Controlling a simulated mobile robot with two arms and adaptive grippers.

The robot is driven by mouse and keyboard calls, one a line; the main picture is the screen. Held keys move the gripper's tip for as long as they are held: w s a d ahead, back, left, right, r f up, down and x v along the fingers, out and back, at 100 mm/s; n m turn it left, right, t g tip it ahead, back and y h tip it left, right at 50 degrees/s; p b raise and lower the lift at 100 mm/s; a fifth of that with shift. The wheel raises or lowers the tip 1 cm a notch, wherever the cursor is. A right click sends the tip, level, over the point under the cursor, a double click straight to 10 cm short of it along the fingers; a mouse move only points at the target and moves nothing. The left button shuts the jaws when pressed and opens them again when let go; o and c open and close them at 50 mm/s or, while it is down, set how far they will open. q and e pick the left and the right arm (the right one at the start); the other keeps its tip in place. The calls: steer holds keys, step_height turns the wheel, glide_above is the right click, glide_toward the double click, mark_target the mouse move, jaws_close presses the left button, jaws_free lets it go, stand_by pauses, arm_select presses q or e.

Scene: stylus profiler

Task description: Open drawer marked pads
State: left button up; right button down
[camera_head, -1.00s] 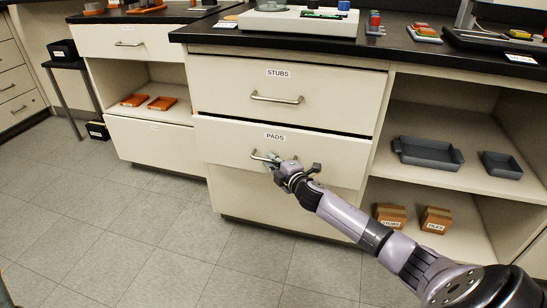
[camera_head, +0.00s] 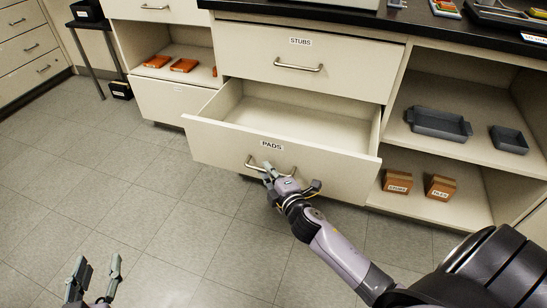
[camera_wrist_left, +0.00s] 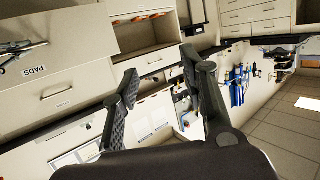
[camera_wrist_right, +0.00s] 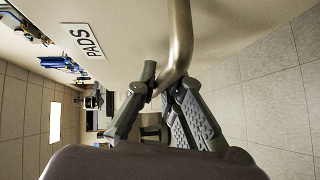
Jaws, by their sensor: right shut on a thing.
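The drawer marked PADS (camera_head: 226,139) is pulled well out in the head view, and its empty-looking inside shows. Its metal bar handle (camera_head: 252,163) is on the front panel below the label. My right gripper (camera_head: 268,172) is shut on this handle; in the right wrist view the handle (camera_wrist_right: 180,40) passes between the fingers (camera_wrist_right: 163,95), beside the PADS label (camera_wrist_right: 84,42). My left gripper (camera_head: 98,268) is open and empty at the lower left of the head view, over the floor. Its spread fingers also show in the left wrist view (camera_wrist_left: 163,85).
The STUBS drawer (camera_head: 340,60) above is closed. To the right, open shelves hold grey trays (camera_head: 438,123) and small labelled boxes (camera_head: 397,182). Orange trays (camera_head: 184,65) lie on a left shelf. The tiled floor (camera_head: 150,200) before the cabinet is clear.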

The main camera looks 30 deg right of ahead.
arm_select(q)
steer(key=shift+s+a+f+g, duration=0.1)
steer(key=shift+s+f+g, duration=0.15)
steer(key=shift+f, duration=0.25)
arm_select(e)
steer(key=shift+s+a, duration=0.5)
steer(key=shift+a, duration=0.1)
steer(key=c, duration=1.7)
jaws_free()
steer(key=s, duration=0.4)
steer(key=s+r, duration=0.1)
steer(key=s, duration=0.6)
steer(key=shift+s+a+r, duration=0.35)
steer(key=shift+s+a, duration=0.05)
